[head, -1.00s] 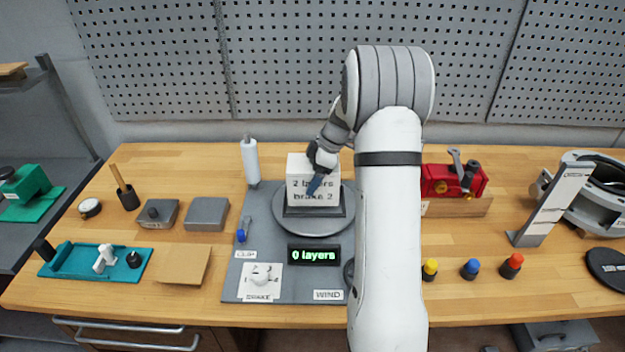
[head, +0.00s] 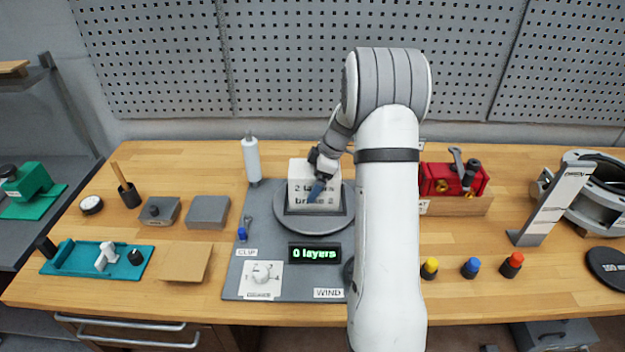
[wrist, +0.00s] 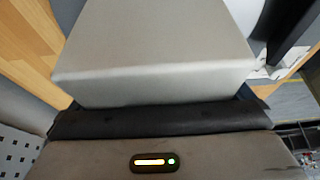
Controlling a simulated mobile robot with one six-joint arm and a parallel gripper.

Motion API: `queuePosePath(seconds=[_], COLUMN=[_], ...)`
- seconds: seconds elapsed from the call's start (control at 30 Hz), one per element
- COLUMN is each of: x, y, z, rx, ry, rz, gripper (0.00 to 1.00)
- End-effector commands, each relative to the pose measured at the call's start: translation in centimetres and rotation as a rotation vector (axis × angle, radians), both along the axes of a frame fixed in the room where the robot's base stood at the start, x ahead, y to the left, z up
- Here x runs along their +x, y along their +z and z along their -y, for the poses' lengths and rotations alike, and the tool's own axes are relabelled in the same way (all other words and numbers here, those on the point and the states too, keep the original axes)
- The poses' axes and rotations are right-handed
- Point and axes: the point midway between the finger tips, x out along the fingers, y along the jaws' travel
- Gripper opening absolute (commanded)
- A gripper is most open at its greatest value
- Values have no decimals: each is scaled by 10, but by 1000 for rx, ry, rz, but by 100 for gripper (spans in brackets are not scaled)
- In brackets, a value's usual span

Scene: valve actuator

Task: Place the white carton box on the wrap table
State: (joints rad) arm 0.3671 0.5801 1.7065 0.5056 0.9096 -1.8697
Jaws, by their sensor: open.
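The white carton box (head: 302,183) stands upright on the round grey wrap table (head: 290,214), inside a dark square frame on its top. Its front carries print reading "2 layers brake 2". My gripper (head: 318,186) is at the box's right front side, with a finger in front of the print. In the wrist view the pale box (wrist: 155,50) fills the middle, close in front of the gripper body. My gripper is open; its fingertips are mostly hidden in the wrist view.
The grey station board holds a white film roll (head: 251,160) at the back left, a display reading "0 layers" (head: 314,253) and a brake dial (head: 261,274). A red vise block (head: 453,180) stands right of my arm.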

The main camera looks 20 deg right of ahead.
Motion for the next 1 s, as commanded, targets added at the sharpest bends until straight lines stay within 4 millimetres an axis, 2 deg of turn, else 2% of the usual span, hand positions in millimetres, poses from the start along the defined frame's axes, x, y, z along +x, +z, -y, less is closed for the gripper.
queuePosePath(seconds=[0.17,0.5,0.73,0.87,1.0], x=[-1,-12,-17,-22,-41], y=[12,78,107,117,132], z=[5,31,42,38,15], rx=[0,-2,-1,-6,-27], ry=[-2,-3,-3,-19,-105], rz=[4,4,2,-7,-42], gripper=[100,100,100,100,100])
